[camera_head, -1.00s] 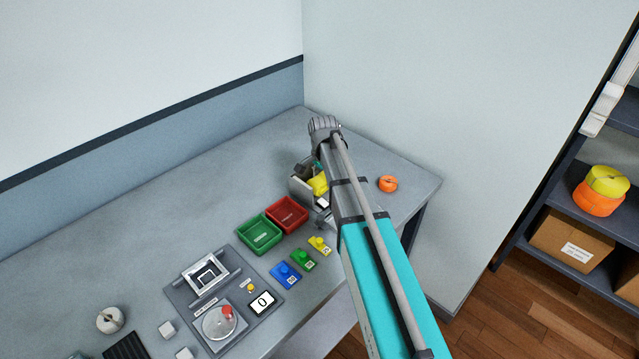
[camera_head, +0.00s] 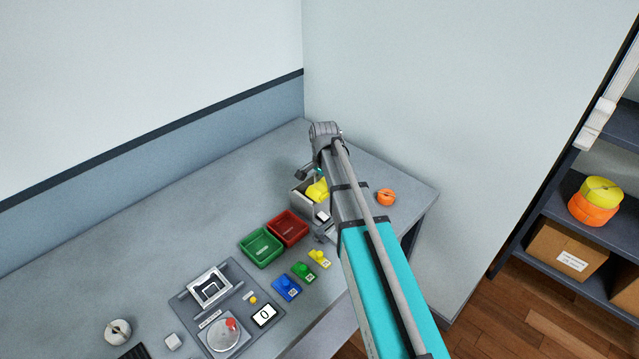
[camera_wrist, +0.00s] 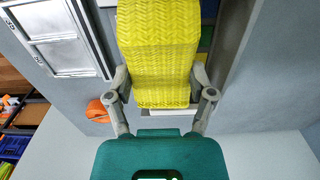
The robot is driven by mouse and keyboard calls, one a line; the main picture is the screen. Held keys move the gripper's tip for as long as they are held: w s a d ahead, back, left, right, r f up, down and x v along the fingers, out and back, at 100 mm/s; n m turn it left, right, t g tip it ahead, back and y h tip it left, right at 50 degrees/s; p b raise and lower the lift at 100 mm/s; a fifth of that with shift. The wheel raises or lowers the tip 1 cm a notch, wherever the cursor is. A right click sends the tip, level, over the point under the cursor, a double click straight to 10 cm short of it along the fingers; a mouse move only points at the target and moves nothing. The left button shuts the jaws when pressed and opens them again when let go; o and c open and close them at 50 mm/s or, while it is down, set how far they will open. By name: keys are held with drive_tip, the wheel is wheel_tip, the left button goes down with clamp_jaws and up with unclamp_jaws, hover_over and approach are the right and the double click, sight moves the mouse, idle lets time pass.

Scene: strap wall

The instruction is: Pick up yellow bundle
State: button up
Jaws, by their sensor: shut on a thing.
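The yellow bundle (camera_wrist: 160,55) is a coil of woven strap. In the wrist view it sits between the two fingers of my gripper (camera_wrist: 161,85), which touch it from both sides. In the head view the yellow bundle (camera_head: 317,190) shows at the grey bin (camera_head: 303,201) on the bench, partly hidden by my arm. From the head view I cannot tell whether it is clear of the bin. My gripper's fingers are mostly hidden there behind the arm.
An orange bundle (camera_head: 386,197) lies on the bench right of my arm. Red (camera_head: 289,228) and green (camera_head: 261,247) trays stand left of the bin. Yellow and orange coils (camera_head: 597,200) are stacked on the right shelf. The bench's back left is clear.

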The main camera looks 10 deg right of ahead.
drive_tip(key=s+r+p, duration=0.7)
drive_tip(key=s+r, duration=0.1)
drive_tip(key=s, duration=0.5)
drive_tip(key=shift+d+r+p, duration=0.35)
drive_tip(key=shift+w, duration=0.1)
